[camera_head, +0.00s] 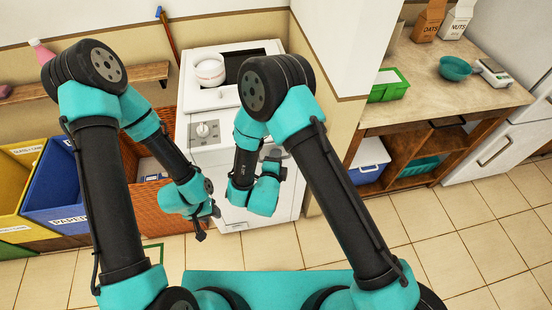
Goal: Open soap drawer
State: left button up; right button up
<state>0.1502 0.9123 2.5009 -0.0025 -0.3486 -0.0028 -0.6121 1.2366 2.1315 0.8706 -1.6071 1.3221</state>
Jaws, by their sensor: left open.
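A white washing machine (222,160) stands against the back wall, facing me. A grey panel with a round knob (203,130) is on its upper front. I cannot clearly make out the soap drawer; my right arm covers part of the upper front. My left gripper (207,222) is open and empty, low in front of the machine's lower left side. My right gripper (275,155) is in front of the machine's right side, partly hidden by my own arm. I cannot tell whether its fingers are apart or touching the machine.
A white round container (209,71) sits on the machine's top. An orange wicker basket (151,205) and a blue bin (55,190) stand to the left. A wooden counter (440,85) is right, beyond a wall corner. The tiled floor on the right is clear.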

jog(key=shift+c, duration=0.5)
grip_shut()
